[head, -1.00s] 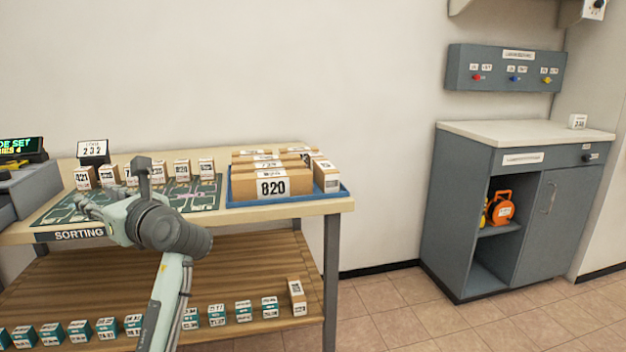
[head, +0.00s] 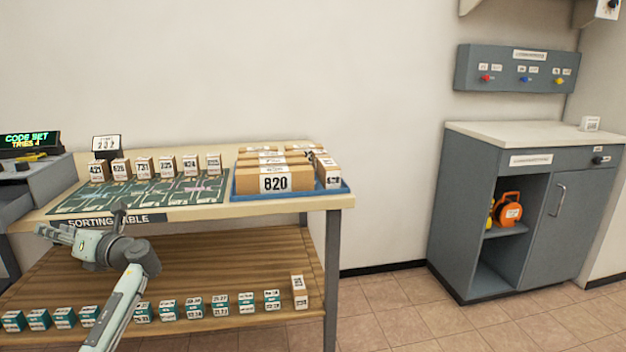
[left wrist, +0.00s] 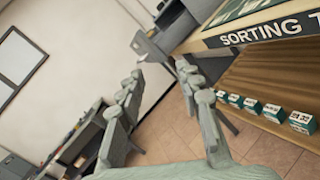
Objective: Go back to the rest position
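My left gripper (head: 48,234) is in front of the sorting table (head: 290,208), a little below its top edge. It points to the left in the head view. In the left wrist view my left gripper (left wrist: 160,73) has its two fingers spread apart with only floor and wall between them. It is empty. My right gripper is in neither view.
A green mat (head: 140,195) with a row of small numbered boxes and a blue tray (head: 345,188) of parcels lie on the table. Small teal-and-white boxes (head: 194,307) line the lower shelf. A grey cabinet (head: 463,220) stands right, past open floor.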

